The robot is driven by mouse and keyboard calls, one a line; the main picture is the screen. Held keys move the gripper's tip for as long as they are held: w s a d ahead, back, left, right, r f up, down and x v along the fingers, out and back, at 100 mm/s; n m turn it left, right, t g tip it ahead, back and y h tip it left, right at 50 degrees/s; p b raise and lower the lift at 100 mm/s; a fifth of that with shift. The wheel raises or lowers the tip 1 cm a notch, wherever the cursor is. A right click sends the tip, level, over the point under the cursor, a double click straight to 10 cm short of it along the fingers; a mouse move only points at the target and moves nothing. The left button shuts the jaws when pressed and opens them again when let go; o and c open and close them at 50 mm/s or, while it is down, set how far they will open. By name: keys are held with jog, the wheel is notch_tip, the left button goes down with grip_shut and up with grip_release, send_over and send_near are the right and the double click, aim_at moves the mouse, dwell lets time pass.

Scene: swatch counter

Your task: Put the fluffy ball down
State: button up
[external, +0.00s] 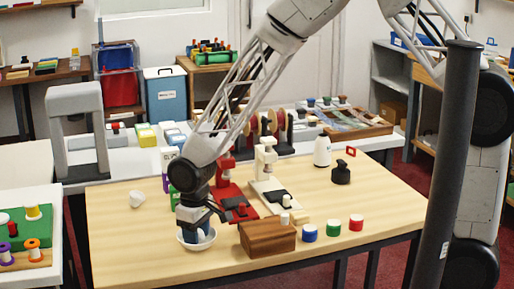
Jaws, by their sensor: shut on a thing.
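The ball is mostly hidden by the fingers and the bowl; only a bluish patch shows at the fingertips. I cannot tell whether the ball touches the bowl's bottom.
A wooden box (267,238) stands right of the bowl, then blue (309,233), green (334,227) and red (356,223) pots. A red press (232,202) and white press (268,180) stand behind. The front left is clear.

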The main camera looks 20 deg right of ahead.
jog(key=shift+f, duration=0.3)
jog(key=shift+s+f, duration=0.1)
jog(key=shift+f, duration=0.05)
jog(key=o, duration=0.6)
jog(key=shift+d+f, duration=0.1)
jog(key=shift+f, duration=0.15)
jog(key=shift+s, duration=0.1)
notch_tip(320, 180, up, 14)
jog(key=shift+f, duration=0.2)
jog(key=shift+w, duration=0.2)
